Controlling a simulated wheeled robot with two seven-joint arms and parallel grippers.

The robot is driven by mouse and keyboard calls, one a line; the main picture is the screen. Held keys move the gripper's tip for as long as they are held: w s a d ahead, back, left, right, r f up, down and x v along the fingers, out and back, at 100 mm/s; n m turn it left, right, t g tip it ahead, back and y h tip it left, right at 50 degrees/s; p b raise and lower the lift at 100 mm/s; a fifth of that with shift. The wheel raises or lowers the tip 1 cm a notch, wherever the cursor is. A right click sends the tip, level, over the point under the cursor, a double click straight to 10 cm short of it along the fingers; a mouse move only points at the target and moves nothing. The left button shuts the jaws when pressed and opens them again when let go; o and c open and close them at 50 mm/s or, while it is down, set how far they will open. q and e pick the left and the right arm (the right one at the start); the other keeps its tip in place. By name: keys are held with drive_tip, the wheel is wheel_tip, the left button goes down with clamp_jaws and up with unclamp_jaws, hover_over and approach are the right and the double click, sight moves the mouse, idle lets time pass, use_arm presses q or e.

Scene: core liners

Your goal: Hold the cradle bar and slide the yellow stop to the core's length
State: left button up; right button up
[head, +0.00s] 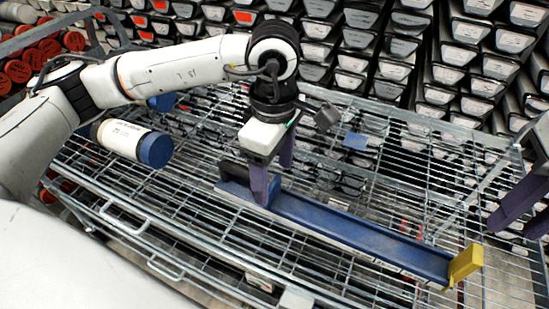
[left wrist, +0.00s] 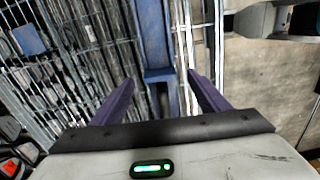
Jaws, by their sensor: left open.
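The blue cradle bar (head: 365,235) lies slantwise on the wire cart, with a dark block (head: 232,173) at its left end. The yellow stop (head: 466,263) sits at its right end. My left gripper (head: 274,186) is open over the left part of the bar, a finger on each side. In the left wrist view the bar (left wrist: 155,45) runs up between the apart fingers; contact cannot be told. A white core tube (head: 122,138) with a blue cap lies left of the bar. My right gripper (head: 518,225), partly cut off at the right edge, looks open and empty.
The wire cart (head: 190,205) has raised rails and handles along its front. A small blue piece (head: 355,141) lies behind the bar.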

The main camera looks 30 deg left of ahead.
sight(274, 185)
use_arm(q)
wheel_tip(274, 185, down, 7)
drive_tip(key=shift+r, duration=0.1)
idle(0.3)
drive_tip(key=c, duration=1.7)
drive_tip(key=shift+o, duration=0.3)
